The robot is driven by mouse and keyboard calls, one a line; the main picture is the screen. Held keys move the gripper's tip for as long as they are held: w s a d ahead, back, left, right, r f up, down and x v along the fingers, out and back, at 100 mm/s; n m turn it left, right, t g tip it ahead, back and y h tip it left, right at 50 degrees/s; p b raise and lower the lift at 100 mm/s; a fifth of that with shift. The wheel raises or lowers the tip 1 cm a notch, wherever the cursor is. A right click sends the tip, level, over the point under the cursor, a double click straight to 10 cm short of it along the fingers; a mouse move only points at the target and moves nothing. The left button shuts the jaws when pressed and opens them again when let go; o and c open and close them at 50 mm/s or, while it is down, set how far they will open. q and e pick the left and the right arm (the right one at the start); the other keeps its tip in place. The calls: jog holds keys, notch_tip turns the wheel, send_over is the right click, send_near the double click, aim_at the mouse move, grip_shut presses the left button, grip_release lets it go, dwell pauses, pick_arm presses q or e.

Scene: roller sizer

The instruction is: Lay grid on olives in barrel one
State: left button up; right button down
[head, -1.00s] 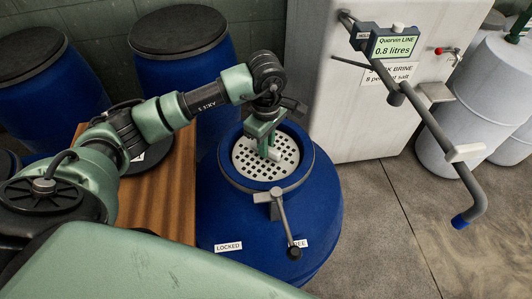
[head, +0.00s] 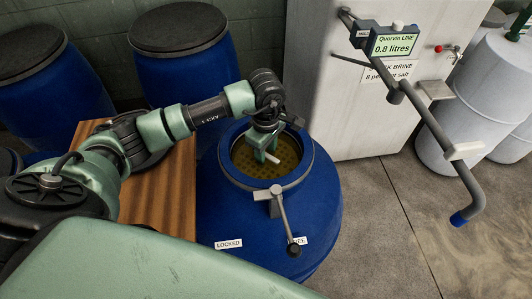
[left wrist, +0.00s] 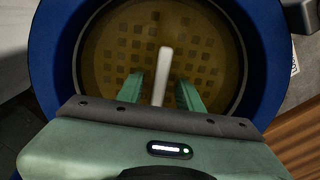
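The grid (left wrist: 122,55) shows dimly as a pattern of dark square holes under yellow-brown liquid inside the mouth of the blue barrel (head: 215,205). Its white handle (left wrist: 164,70) stands out clear and bright; its end also shows in the head view (head: 272,158). My left gripper (head: 263,154) reaches down into the barrel mouth. In the left wrist view its two green fingers (left wrist: 160,88) stand on either side of the handle, with gaps visible on both sides, so it looks open. No olives can be made out. My right gripper is not in view.
A wooden surface (head: 170,205) lies left. A brine cabinet (head: 335,110) with a "0.8 litres" display (head: 394,45) and bent pipe (head: 440,135) stands right. Lidded blue barrels (head: 185,65) stand behind.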

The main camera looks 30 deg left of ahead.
pick_arm(q)
jog(key=shift+r, duration=0.1)
jog(key=shift+r, duration=0.2)
notch_tip(320, 180, up, 12)
jog(key=b, duration=0.2)
jog(key=shift+f, duration=0.1)
dwell(0.4)
